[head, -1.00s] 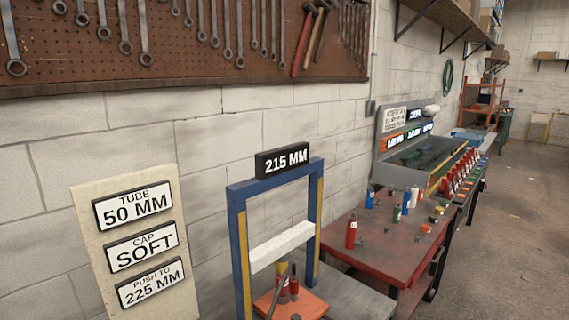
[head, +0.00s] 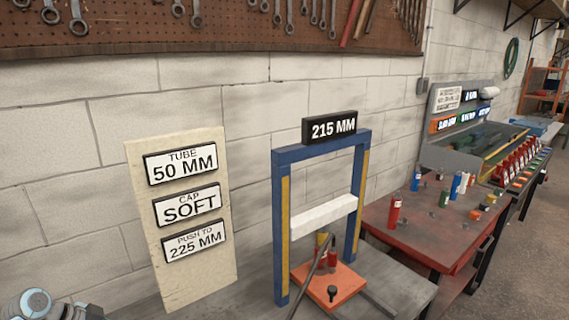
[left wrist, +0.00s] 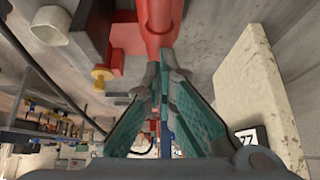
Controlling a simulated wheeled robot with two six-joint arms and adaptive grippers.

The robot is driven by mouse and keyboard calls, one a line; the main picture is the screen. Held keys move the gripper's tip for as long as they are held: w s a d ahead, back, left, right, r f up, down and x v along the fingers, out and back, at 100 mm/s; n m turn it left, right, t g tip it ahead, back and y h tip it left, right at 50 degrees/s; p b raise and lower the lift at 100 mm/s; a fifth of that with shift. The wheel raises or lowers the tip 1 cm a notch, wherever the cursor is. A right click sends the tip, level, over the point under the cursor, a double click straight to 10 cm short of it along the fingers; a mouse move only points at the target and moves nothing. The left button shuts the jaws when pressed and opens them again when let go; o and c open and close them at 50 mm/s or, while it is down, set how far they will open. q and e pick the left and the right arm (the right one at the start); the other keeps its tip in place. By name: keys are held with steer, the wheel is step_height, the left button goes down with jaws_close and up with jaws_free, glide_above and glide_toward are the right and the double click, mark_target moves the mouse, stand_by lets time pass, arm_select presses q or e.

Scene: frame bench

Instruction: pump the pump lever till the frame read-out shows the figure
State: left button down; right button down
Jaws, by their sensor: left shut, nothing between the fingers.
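The blue press frame (head: 278,220) stands on the grey bench. A white crossbar (head: 323,217) spans the frame above an orange base plate (head: 345,278) with a red cylinder (head: 332,258). A thin dark rod, seemingly the pump lever (head: 308,276), slants up from the lower front. The board's lowest sign (head: 194,241) reads PUSH TO 225 MM. My left gripper (left wrist: 164,75) shows teal fingers, shut and empty, below a red part (left wrist: 158,20) in the left wrist view. Its tips are not visible in the head view. My right gripper is out of view.
The cream sign board (head: 140,215) stands left of the frame, with signs for TUBE 50 MM and CAP SOFT. A red table (head: 420,235) with small bottles stands to the right. A brick wall is close behind.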

arm_select(q)
step_height(320, 180, down, 2)
steer(key=shift+f+b, duration=0.25)
steer(key=shift+b, duration=0.45)
step_height(320, 180, up, 9)
steer(key=p, duration=0.8)
steer(key=shift+s+f, duration=0.1)
steer(key=shift+f, duration=0.25)
steer(key=shift+f+b, duration=0.15)
steer(key=shift+b, duration=0.15)
